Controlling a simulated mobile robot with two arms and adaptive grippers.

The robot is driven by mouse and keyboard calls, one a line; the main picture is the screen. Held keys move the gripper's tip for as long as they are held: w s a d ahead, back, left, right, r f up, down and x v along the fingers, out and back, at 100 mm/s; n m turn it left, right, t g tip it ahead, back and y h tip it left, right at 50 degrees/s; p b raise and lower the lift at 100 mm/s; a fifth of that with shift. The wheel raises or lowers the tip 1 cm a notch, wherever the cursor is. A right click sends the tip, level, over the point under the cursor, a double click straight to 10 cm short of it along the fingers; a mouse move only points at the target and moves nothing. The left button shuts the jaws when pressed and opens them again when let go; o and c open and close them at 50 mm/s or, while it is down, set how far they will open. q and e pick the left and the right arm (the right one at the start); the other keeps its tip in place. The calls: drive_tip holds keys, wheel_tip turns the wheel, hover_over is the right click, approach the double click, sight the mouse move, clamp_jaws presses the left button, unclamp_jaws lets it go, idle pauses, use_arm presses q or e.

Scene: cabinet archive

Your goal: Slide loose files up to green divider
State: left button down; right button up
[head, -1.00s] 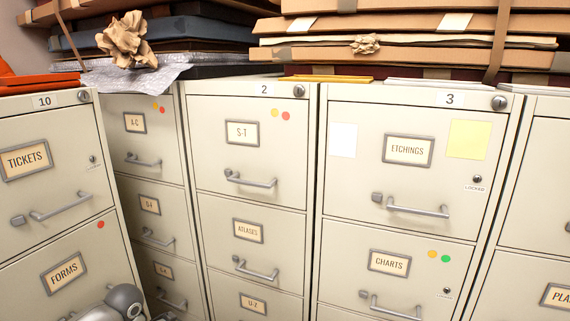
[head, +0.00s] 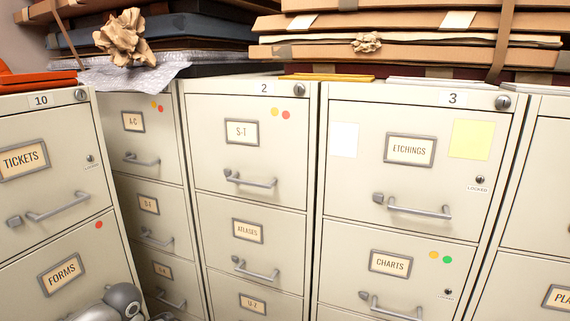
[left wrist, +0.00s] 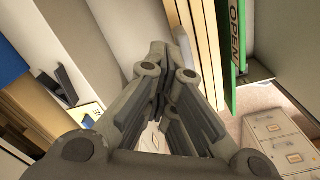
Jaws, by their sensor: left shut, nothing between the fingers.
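In the left wrist view, the green divider (left wrist: 228,65) stands at the upper right and carries the word OPEN. Several tan files (left wrist: 204,40) stand side by side just left of it, with their near faces close to the divider. I cannot tell whether they touch it. My left gripper (left wrist: 170,65) is shut and empty, with its fingertips by the left side of the files. In the head view only a grey piece of my left arm shows at the bottom left. My right gripper is in no view.
Cream filing cabinets with shut drawers, such as the ETCHINGS drawer (head: 412,180), fill the head view. Flat boxes (head: 410,30) and crumpled brown paper (head: 124,38) lie on top. In the left wrist view a pale wall and a blue panel (left wrist: 12,55) are at the left.

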use_arm(q)
drive_tip(key=r+p, duration=0.3)
drive_tip(key=r, duration=0.2)
drive_tip(key=shift+a+r, duration=0.1)
drive_tip(key=shift+a, duration=0.1)
drive_tip(key=shift+w, duration=0.1)
wheel_tip(320, 180, up, 12)
idle(0.5)
